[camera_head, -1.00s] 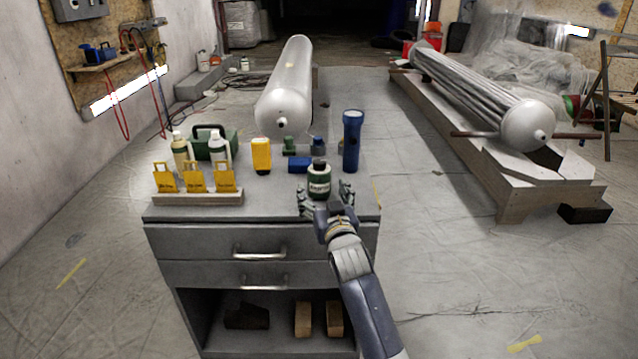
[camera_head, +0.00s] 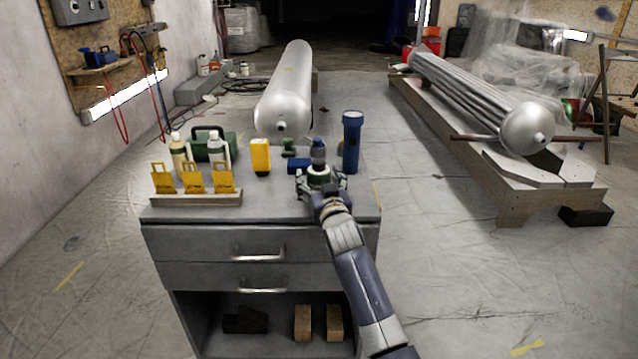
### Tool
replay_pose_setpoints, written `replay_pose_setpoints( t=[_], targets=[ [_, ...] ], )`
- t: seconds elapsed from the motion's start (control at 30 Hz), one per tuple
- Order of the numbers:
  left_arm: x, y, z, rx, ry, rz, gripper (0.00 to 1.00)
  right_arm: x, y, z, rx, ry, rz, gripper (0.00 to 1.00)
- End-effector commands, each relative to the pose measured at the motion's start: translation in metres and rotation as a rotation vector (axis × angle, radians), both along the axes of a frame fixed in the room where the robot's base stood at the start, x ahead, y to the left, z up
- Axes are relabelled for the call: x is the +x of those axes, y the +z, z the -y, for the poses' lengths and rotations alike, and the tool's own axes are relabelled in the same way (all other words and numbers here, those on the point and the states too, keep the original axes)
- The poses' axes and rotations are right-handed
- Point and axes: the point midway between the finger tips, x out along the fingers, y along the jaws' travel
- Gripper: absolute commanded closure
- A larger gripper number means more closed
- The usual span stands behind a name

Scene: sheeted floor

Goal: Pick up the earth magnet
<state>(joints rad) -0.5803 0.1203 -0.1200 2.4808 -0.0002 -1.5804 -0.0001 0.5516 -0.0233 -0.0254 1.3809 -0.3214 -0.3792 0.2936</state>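I cannot tell for sure which item is the earth magnet. My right gripper (camera_head: 321,182) is over the front right of the grey cabinet top (camera_head: 275,209), its fingers spread to either side of a dark green jar with a white label (camera_head: 319,171). The gripper hides most of the jar, and finger contact is unclear. Just behind stand a small blue item (camera_head: 318,149), a low blue block (camera_head: 298,166) and a small green item (camera_head: 289,147). A blue flashlight (camera_head: 352,142) stands upright to the right. My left gripper is not in view.
A silver cylinder (camera_head: 285,95) lies behind. The front middle of the top is clear.

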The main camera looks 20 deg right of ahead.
Motion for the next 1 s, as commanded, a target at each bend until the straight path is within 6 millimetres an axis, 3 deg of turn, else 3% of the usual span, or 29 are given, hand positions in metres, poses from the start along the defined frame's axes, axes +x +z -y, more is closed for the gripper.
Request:
replay_pose_setpoints(
  t=[0.03, 0.2, 0.47, 0.7, 0.8, 1.0],
  targets=[
    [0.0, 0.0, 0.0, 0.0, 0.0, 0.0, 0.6, 0.0, 0.0, 0.0, 0.0, 0.0, 0.0, 0.51],
    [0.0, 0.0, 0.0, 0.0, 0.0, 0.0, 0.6, 0.0, 0.0, 0.0, 0.0, 0.0, 0.0, 0.85],
    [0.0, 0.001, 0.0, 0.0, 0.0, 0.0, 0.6, 0.0, 0.003, 0.0, 0.0, 0.0, 0.004, 0.85],
    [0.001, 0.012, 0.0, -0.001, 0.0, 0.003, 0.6, 0.0, 0.037, 0.0, -0.001, 0.0, 0.008, 0.85],
    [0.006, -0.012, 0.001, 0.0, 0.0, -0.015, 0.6, 0.0, 0.053, 0.0, -0.001, 0.0, 0.008, 0.85],
    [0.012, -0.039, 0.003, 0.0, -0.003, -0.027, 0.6, 0.0, 0.083, 0.0, -0.002, 0.0, 0.007, 0.85]
  ],
)
